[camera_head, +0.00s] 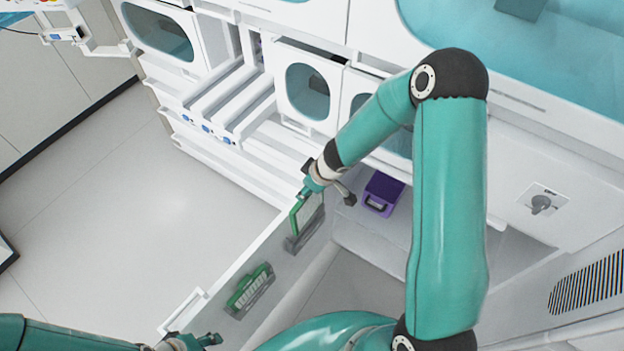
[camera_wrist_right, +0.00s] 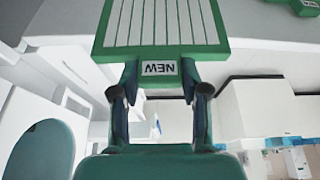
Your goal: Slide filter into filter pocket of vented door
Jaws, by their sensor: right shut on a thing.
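The open vented door (camera_head: 283,262) stands out from the cabinet at the lower middle of the head view. My right gripper (camera_head: 309,192) is shut on the top tab of a green-framed filter (camera_head: 295,220). In the right wrist view, the right gripper (camera_wrist_right: 160,88) has a finger on each side of the filter's tab (camera_wrist_right: 158,68), marked "NEW". The filter is upright against the door, directly above a grey filter pocket (camera_head: 299,243). I cannot tell whether its lower edge is inside the pocket. My left gripper (camera_head: 192,343) is beside the door's outer end; its jaws are unclear.
A second green filter (camera_head: 248,286) sits in another pocket on the same door. A white handle (camera_head: 184,309) is at the door's outer end. A purple box (camera_head: 381,194) stands inside the cabinet behind the door. The floor (camera_head: 150,210) to the left is clear.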

